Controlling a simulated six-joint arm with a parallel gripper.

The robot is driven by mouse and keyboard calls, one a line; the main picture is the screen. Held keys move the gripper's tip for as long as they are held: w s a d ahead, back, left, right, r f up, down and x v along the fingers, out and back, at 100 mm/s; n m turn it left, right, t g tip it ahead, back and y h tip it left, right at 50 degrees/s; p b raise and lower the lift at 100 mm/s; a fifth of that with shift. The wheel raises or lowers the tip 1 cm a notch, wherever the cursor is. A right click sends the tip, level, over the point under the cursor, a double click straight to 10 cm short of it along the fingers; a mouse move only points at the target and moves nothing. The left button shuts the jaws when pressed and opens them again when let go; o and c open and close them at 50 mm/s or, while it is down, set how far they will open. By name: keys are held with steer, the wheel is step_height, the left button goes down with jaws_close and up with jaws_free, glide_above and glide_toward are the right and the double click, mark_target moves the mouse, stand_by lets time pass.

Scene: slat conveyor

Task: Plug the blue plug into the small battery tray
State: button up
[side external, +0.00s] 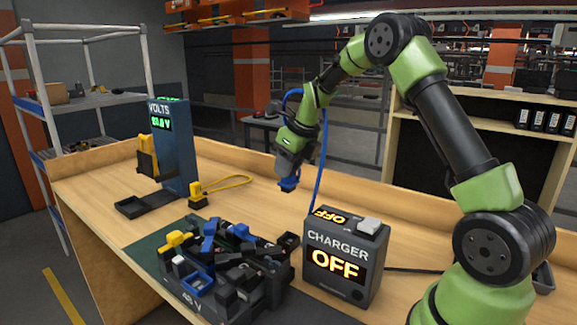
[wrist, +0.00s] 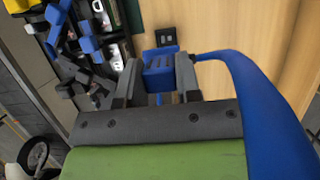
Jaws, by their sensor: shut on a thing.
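The blue plug (side external: 289,185) is in my gripper (side external: 288,176), held above the bench with its blue cable (side external: 321,170) looping up and down beside the arm. In the wrist view my gripper (wrist: 157,80) is shut on the plug (wrist: 158,66), one finger on each side. A battery tray marked 48 V (side external: 199,301) stands at the front of the bench, crowded with black, blue and yellow connectors. The plug is apart from both.
A charger (side external: 318,284) reading OFF stands right of the 48 V tray. A tall blue volts meter (side external: 174,150) with a green display stands behind left. A yellow plug (side external: 198,200) with a yellow cable lies on the bench. The middle back of the bench is clear.

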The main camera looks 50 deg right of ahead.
steer(key=n+y, duration=0.2)
steer(key=n, duration=0.3)
steer(key=n+g+y, duration=0.1)
steer(key=n, duration=0.3)
steer(key=n+g+y, duration=0.1)
steer(key=n+g, duration=0.1)
steer(key=n, duration=0.2)
steer(key=shift+n, duration=0.4)
steer(key=n+g, duration=0.1)
steer(key=n, duration=0.3)
steer(key=shift+g, duration=0.3)
steer(key=shift+y, duration=0.3)
steer(key=w+a, duration=0.3)
steer(key=a, duration=2.2)
steer(key=shift+d, duration=0.1)
